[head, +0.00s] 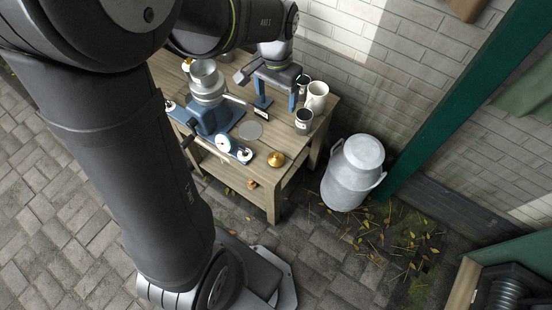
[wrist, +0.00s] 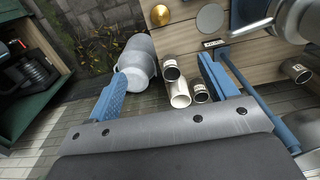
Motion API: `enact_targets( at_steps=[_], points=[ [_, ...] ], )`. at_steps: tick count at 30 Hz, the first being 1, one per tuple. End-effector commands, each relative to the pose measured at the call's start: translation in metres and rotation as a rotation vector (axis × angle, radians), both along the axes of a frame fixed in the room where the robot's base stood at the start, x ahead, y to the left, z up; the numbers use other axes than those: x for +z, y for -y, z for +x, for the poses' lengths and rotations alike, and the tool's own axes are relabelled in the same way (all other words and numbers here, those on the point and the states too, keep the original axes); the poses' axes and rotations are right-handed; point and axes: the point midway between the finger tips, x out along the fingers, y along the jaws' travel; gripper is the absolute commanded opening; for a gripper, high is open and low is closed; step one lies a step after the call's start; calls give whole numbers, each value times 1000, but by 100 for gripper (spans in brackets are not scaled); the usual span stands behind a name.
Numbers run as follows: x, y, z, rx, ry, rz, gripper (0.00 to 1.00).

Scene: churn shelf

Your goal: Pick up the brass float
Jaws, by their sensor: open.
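The brass float (head: 276,159) is a round golden piece with a small knob, lying near the front right corner of the wooden table. In the wrist view the brass float (wrist: 160,15) is at the top edge, beyond the fingertips. My gripper (head: 278,103) is open over the back right part of the table, its two blue fingers pointing down. In the wrist view my gripper (wrist: 161,67) has its fingers spread wide with nothing held between them. The float is apart from the fingers, and nothing covers it in the head view.
Several mugs, one a tall white mug (head: 318,96), stand near my gripper. A metal separator (head: 207,83) stands left on the table (head: 325,125). A milk churn (head: 352,172) stands right of it.

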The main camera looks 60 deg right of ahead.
Motion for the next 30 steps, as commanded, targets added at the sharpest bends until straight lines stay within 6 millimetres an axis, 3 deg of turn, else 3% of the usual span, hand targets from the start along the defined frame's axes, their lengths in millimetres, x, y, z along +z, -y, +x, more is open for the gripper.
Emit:
enact_targets(
  at_steps=[5,12,16,30],
  points=[
    [-14,2,0,4,-1,4,78],
    [-94,7,-1,34,-2,10,78],
    [-129,6,-2,49,-2,7,78],
    [-194,4,-3,58,-1,4,78]
  ],
)
